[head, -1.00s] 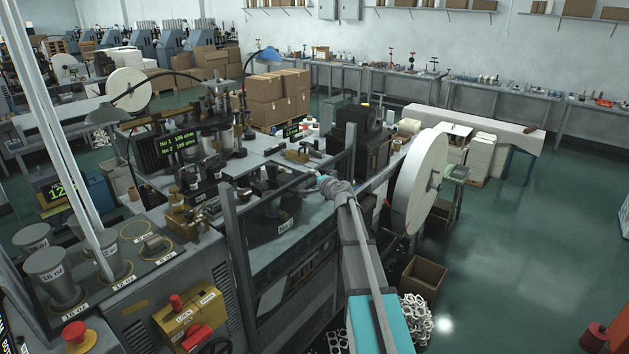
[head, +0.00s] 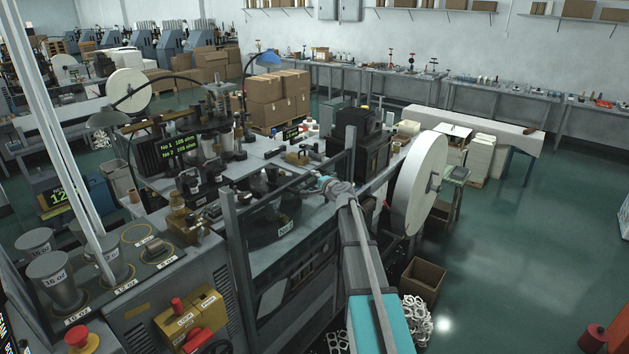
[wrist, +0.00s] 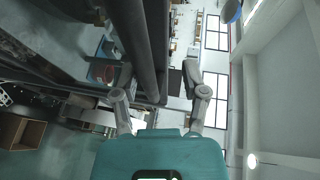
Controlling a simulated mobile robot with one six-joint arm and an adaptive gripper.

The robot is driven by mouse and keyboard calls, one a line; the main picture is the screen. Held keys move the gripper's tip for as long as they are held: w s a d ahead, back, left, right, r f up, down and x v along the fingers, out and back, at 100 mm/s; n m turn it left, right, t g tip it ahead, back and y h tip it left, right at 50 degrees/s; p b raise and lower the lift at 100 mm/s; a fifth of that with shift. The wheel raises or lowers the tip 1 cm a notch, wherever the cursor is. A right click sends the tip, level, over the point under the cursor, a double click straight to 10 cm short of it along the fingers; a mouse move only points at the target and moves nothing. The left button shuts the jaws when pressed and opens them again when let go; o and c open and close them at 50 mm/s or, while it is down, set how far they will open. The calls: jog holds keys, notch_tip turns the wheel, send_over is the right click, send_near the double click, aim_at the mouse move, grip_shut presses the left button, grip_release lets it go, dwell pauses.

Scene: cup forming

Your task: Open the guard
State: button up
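The guard (head: 231,255) is a grey metal frame at the front of the machine, with uprights at left and right and a bar sloping between them. My gripper (head: 323,184) is at the right part of this frame, by the bar, at the end of my outstretched arm. In the wrist view, my gripper (wrist: 160,82) has its two grey fingers spread wide apart. A dark round bar (wrist: 138,40) runs down into the gap between them, nearer the left finger. I cannot tell whether either finger touches it.
A large white reel (head: 415,183) stands right of my arm. An open cardboard box (head: 424,277) and a pile of white scraps (head: 417,318) lie on the floor. A yellow control box (head: 190,315) and red stop button (head: 77,336) are at the lower left.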

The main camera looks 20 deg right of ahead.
jog(key=p+v, duration=0.2)
jog(key=v, duration=1.3)
jog(key=shift+p, duration=0.4)
dwell(1.3)
jog(key=shift+f, duration=0.1)
dwell(0.4)
jog(key=w+d+n+y, duration=0.1)
jog(key=y, duration=0.1)
jog(key=w+d+f+n+g+y, duration=0.1)
jog(key=y, duration=0.1)
jog(key=w+d+n+g+y+b, duration=0.1)
jog(key=shift+d+f+n+y, duration=0.2)
jog(key=shift+d+n+y, duration=0.1)
jog(key=shift+y, duration=0.1)
jog(key=shift+a, duration=0.15)
jog(key=b+x, duration=0.3)
jog(key=x, duration=1)
jog(key=shift+w+a, duration=0.1)
jog(key=shift+w, duration=0.15)
grip_shut()
